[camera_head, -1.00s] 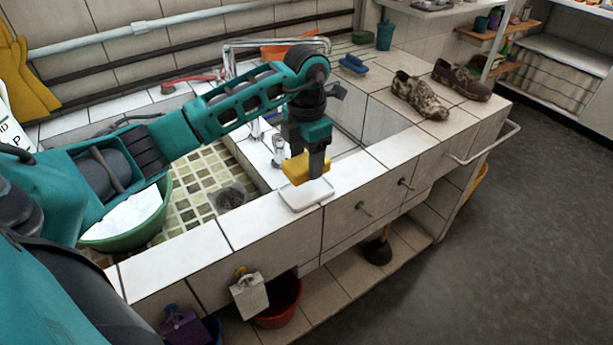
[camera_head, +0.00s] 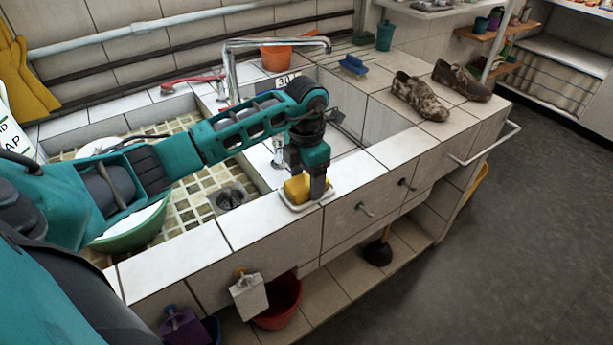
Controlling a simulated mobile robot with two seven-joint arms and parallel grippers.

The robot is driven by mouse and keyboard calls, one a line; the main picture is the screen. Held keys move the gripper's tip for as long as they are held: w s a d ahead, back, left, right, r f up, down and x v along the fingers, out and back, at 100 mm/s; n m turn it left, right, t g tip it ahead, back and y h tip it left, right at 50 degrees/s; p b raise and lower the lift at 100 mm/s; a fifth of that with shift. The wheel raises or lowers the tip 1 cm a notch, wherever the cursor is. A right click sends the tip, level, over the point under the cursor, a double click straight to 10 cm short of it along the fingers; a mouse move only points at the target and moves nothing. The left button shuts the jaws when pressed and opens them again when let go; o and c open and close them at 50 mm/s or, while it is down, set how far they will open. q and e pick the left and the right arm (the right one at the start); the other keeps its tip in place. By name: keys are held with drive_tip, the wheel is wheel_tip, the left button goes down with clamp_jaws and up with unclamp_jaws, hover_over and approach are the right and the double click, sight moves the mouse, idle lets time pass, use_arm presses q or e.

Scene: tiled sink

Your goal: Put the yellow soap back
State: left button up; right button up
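The yellow soap (camera_head: 296,189) is low at the white soap dish (camera_head: 291,207), which sits on the tiled front ledge of the sink. My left gripper (camera_head: 307,186) points down over the dish, with its fingers at the sides of the soap and appearing closed on it. The near finger stands to the right of the soap. The soap appears to rest in the dish, but its underside and far side are hidden. My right gripper is out of view.
The tiled basin with a drain (camera_head: 230,198) and a green tub (camera_head: 135,232) lies left of the dish. A tall faucet (camera_head: 229,75) rises behind my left arm. Brown shoes (camera_head: 420,97) stand on the counter to the right. The ledge right of the dish is clear.

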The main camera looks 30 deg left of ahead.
use_arm(q)
drive_tip(key=shift+o, duration=1)
